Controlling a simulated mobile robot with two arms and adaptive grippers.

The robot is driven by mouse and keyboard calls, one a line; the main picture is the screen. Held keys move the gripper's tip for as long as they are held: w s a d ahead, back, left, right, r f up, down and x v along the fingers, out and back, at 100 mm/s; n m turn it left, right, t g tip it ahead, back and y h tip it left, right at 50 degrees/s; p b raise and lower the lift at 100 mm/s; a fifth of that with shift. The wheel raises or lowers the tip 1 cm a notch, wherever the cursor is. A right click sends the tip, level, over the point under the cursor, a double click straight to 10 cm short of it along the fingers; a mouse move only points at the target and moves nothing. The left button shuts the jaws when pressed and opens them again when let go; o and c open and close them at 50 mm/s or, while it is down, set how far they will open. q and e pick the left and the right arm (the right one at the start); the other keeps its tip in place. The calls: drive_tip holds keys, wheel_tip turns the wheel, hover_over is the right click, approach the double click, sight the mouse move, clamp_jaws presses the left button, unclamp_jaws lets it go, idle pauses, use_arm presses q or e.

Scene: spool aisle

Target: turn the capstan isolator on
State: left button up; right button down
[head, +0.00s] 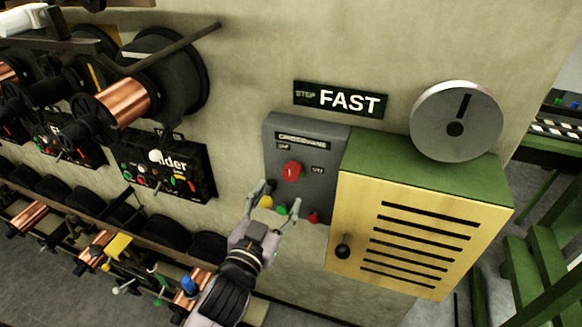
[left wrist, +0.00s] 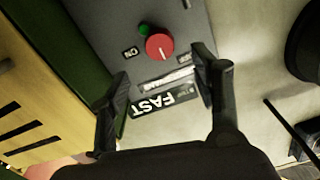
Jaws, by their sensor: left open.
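A grey switch box (head: 272,152) hangs on the wall with a red round knob (head: 292,169) on its front. A nameplate above the knob is too blurred to read surely. A label right of the knob appears to read ON. The knob's small white mark lies roughly toward the nameplate, away from ON. The knob also shows in the left wrist view (left wrist: 159,46), with the ON label (left wrist: 130,51) beside it. My left gripper (head: 277,194) is open and empty, just below and in front of the knob, apart from it. My right gripper is not in view.
Yellow, green and red buttons sit low on the grey box, partly behind my fingers. A yellow louvred cabinet (head: 420,235) with a black knob (head: 343,250) juts out close on the right. A FAST sign (head: 340,99) is above. A black control panel (head: 160,165) and copper spools are left.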

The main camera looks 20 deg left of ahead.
sight(290, 175)
use_arm(q)
drive_tip(key=w+p, duration=0.1)
drive_tip(key=w, duration=0.4)
drive_tip(key=w+p, duration=0.1)
drive_tip(key=w, duration=0.3)
drive_tip(key=shift+w+d, duration=0.2)
drive_tip(key=shift+w, duration=0.15)
drive_tip(key=shift+c, duration=0.3)
drive_tip(key=c, duration=1.1)
